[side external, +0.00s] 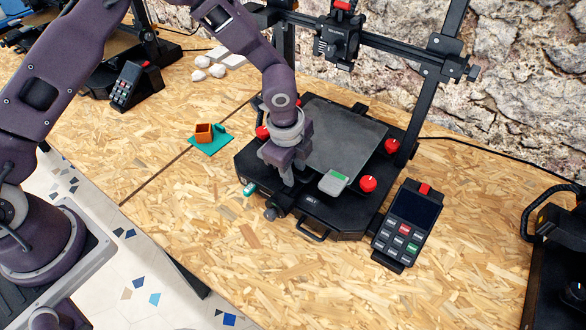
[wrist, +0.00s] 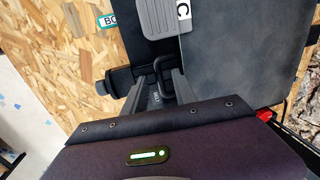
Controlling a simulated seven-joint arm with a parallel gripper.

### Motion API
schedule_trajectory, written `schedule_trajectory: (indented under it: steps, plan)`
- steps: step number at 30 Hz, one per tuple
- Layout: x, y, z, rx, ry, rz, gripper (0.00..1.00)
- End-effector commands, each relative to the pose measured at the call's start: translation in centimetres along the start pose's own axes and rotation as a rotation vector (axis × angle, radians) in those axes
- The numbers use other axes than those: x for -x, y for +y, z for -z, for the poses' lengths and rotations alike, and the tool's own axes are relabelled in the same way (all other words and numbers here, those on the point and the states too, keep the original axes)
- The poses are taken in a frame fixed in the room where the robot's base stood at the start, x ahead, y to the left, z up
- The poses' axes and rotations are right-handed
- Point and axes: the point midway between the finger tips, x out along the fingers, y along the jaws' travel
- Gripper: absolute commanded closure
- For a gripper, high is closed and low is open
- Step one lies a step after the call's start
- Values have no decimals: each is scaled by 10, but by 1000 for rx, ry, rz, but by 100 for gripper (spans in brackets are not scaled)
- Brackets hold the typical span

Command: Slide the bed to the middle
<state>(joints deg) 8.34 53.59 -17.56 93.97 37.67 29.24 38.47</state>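The printer bed (side external: 345,140) is a dark grey plate on the black printer base, between red corner knobs (side external: 368,184). It also fills the right of the wrist view (wrist: 245,60). A light grey tab (side external: 333,181) with a green patch lies at its near edge; a grey ribbed tab (wrist: 165,16) shows in the wrist view. My gripper (side external: 288,180) points down at the near left of the bed. In the wrist view its two fingers (wrist: 158,88) are apart, with a dark loop-shaped part (wrist: 158,66) between or just beyond them. I cannot tell whether they touch it.
The printer's gantry and print head (side external: 338,40) stand over the back of the bed. A keypad unit (side external: 408,222) lies to the right, and an orange block on a teal sheet (side external: 210,140) to the left. Another printer (side external: 560,250) stands far right. The near table is clear.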

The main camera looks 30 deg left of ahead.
Motion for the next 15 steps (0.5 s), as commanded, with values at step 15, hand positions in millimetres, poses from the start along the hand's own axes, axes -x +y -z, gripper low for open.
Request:
schedule_trajectory:
  steps: [15]
  plan:
    - [48, -1, 0, 1, 1, 4, 67]
